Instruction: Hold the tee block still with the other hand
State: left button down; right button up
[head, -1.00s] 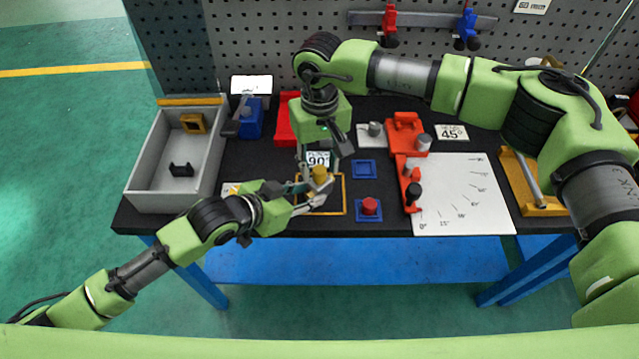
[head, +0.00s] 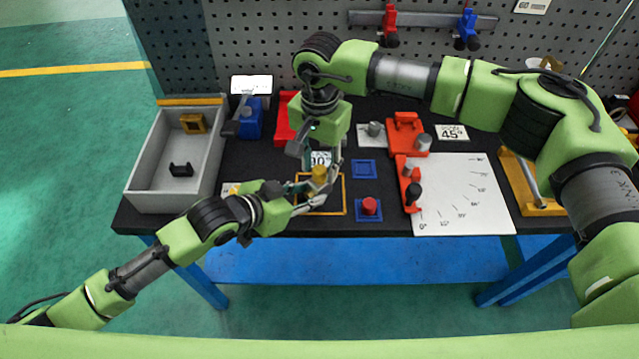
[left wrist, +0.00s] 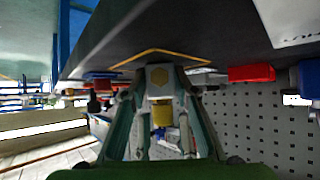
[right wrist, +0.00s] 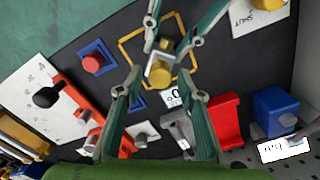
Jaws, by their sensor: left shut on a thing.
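A blue square with a red knob (head: 369,206) and an empty blue square (head: 364,169) lie right of the outline. The red hinged arm (head: 408,185) and white angle plate (head: 465,200) are farther right. A grey tray (head: 150,180) stands left; a blue block (head: 251,122) is behind.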

jog(key=m, duration=0.3)
jog(key=shift+m, duration=0.3)
jog(key=m, duration=0.3)
jog(key=shift+m, duration=0.4)
jog(key=m, duration=0.3)
jog(key=shift+m, duration=0.4)
jog(key=m, duration=0.3)
jog(key=shift+m, duration=0.4)
grip_shut()
jog(key=shift+r, duration=0.1)
